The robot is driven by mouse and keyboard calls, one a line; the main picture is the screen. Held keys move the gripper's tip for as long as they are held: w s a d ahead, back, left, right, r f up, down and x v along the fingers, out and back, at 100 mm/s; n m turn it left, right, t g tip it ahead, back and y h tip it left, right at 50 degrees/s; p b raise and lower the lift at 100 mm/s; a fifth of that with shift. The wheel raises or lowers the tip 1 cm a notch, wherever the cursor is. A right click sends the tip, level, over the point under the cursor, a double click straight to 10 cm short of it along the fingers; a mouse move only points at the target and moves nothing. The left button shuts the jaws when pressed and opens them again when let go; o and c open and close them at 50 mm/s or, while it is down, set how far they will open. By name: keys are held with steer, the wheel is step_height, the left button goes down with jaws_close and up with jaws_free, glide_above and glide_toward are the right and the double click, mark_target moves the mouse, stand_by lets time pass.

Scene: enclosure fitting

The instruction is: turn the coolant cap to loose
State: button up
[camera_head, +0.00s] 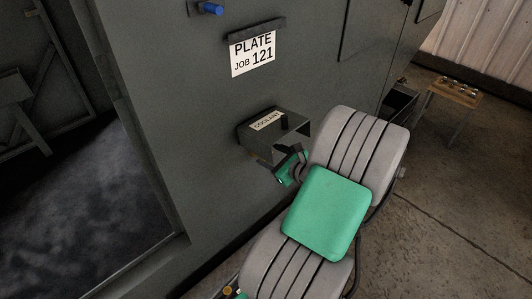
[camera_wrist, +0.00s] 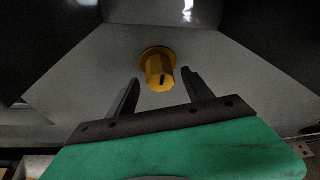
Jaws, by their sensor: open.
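The coolant cap (camera_wrist: 159,70) is a yellow faceted knob with a dark mark on its face and a round yellow collar behind it. It sits on a grey surface in the wrist view. My gripper (camera_wrist: 158,78) is open, with one dark finger to each side of the cap and visible gaps between. I cannot tell how deep the fingers reach along the cap. In the head view the box labelled COOLANT (camera_head: 267,122) projects from the grey enclosure wall. The cap is hidden there, and my arm covers much of the area below the box.
A plate reading JOB 121 (camera_head: 253,54) is on the enclosure wall above the box. A blue knob (camera_head: 211,8) is higher up. A small wooden-topped stand (camera_head: 455,93) is at the right. Bare concrete floor (camera_head: 450,190) shows at the right.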

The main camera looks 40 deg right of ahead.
mark_target(268, 155)
steer(key=shift+x, duration=1.55)
steer(key=shift+c, duration=0.3)
jaws_close()
